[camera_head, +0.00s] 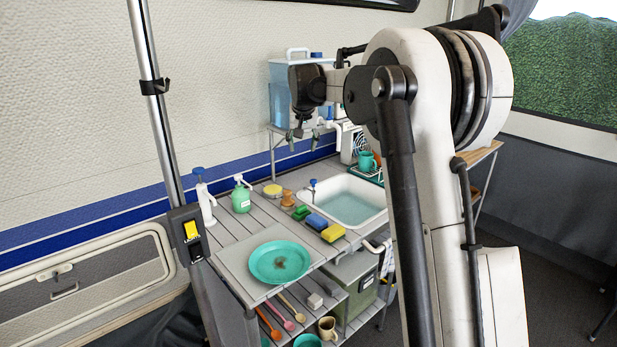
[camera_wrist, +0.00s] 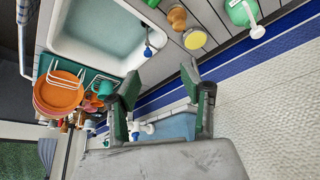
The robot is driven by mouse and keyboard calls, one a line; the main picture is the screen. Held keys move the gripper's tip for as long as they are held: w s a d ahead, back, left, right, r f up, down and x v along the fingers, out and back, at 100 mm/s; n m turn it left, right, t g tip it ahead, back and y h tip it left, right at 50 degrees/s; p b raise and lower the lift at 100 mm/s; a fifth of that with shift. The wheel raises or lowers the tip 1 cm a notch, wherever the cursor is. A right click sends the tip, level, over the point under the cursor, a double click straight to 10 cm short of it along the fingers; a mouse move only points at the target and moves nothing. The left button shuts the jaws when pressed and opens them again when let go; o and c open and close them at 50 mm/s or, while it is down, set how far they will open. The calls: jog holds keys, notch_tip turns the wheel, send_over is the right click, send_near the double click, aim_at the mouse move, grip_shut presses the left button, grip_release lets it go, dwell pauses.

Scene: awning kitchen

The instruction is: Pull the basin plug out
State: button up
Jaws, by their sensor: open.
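The white basin (camera_head: 374,222) is set into the counter, with bluish water in it. It also shows at the upper left of the wrist view (camera_wrist: 78,62). I cannot make out the plug in either view. My gripper (camera_head: 304,134) is open and empty, well above the back of the counter near the water container. In the wrist view my gripper (camera_wrist: 160,76) has its two fingers spread, with nothing between them.
A blue water container (camera_head: 283,104) stands behind the basin. Green and yellow sponges (camera_head: 333,232), a wooden-handled brush (camera_head: 288,198) and a green soap pump (camera_head: 241,198) sit left of the basin. A teal plate (camera_head: 262,276) is in front.

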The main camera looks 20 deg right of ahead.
jog(key=m+p, duration=0.1)
jog(key=p, duration=0.1)
send_near(314, 180)
jog(key=shift+g, duration=0.4)
jog(key=x, duration=0.9)
jog(key=shift+w+a+r, duration=0.1)
jog(key=shift+w+r, duration=0.05)
jog(key=shift+w, duration=0.15)
grip_shut()
